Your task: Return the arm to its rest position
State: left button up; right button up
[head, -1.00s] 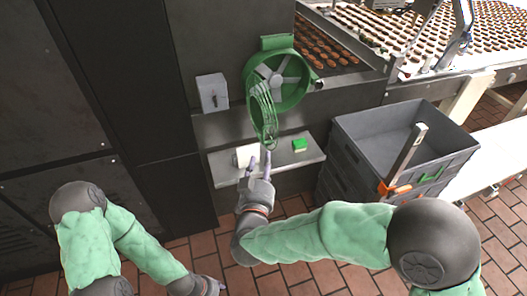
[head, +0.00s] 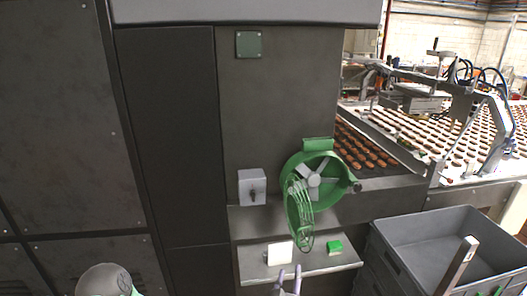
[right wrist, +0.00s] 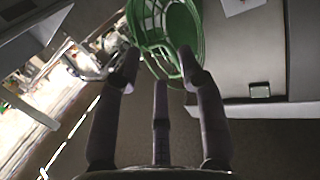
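My right gripper (head: 289,271) shows only its fingertips at the bottom edge of the head view, in front of the small shelf. In the right wrist view the right gripper (right wrist: 160,70) has its fingers apart, with nothing between them. The green fan (head: 318,180) is on the dark machine wall, with its wire guard (head: 300,215) swung open. The guard also shows beyond the fingers in the right wrist view (right wrist: 150,28). Of my left arm only a grey joint shows at the bottom left; the left gripper is out of view.
A grey switch box (head: 252,187) is on the wall. A grey crate (head: 440,235) stands at right, near a conveyor (head: 440,140) with many biscuits.

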notch_tip(320, 180, down, 22)
jog(key=s+d+n+g+y, duration=0.1)
jog(key=g+y, duration=0.3)
jog(key=g, duration=0.3)
jog(key=s+f+m+g+y, duration=0.1)
jog(key=s+f+g+y, duration=0.2)
jog(key=s+f+g, duration=0.6)
jog(key=s+f, duration=0.7)
jog(key=s, duration=0.2)
jog(key=shift+s+d+f+y, duration=0.25)
jog(key=shift+s+d+y, duration=0.1)
jog(key=shift+s+y, duration=0.05)
